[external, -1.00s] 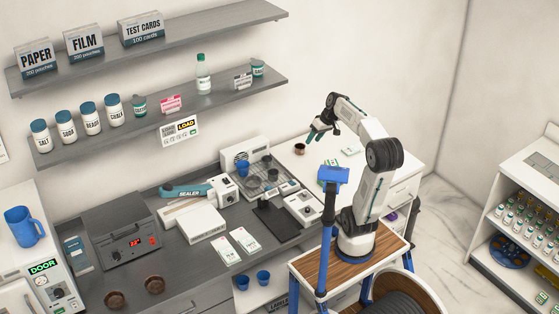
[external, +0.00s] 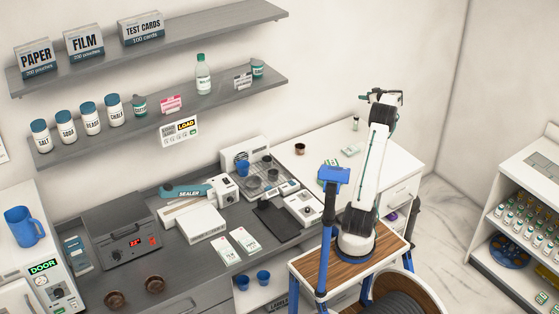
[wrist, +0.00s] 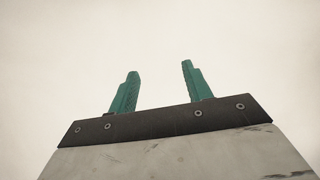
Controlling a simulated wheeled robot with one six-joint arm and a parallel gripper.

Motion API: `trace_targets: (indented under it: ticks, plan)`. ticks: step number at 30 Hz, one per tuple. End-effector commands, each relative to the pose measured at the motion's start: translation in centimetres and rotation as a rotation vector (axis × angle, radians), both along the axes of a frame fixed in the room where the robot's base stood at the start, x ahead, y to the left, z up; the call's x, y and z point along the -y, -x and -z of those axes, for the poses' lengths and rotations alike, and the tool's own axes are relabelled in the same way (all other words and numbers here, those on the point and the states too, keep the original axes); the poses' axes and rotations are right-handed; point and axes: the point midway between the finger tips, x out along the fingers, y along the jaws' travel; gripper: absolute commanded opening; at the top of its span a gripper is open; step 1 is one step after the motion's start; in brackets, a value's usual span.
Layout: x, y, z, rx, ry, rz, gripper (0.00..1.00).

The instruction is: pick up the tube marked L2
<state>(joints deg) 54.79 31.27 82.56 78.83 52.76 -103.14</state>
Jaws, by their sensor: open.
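No L2 marking is legible in either view. A small tube-like vial (external: 355,123) with a pale body stands on the white counter, below my raised gripper in the picture; I cannot read its label. Several small vials (external: 516,219) with white and green tops stand on the white shelf unit at the right, their labels too small to read. My gripper (external: 367,96) is high above the white counter, pointing left. In the wrist view its two green fingers (wrist: 160,68) are apart with nothing between them, against a blank pale wall.
The white counter (external: 395,183) holds a small brown cup (external: 300,149) and a green-and-white packet (external: 350,151). A blue bracket on a post (external: 333,176) stands beside my arm. The grey bench at left is crowded with devices. Wall shelves (external: 215,98) hang left of my gripper.

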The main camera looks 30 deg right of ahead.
Motion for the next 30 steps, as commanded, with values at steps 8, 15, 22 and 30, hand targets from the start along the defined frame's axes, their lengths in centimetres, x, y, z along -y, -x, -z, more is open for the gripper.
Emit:
trace_targets:
  ticks: [8,15,22,30]
  plan:
    - [0.5,0.1,11.7,0.0,-0.002,0.007,0.49]
    - [0.5,-0.1,17.1,0.003,0.003,0.006,0.49]
    - [0.2,-2.3,18.1,0.003,0.006,0.004,0.49]
    - [-0.7,-5.1,19.0,0.003,0.005,0.003,0.49]
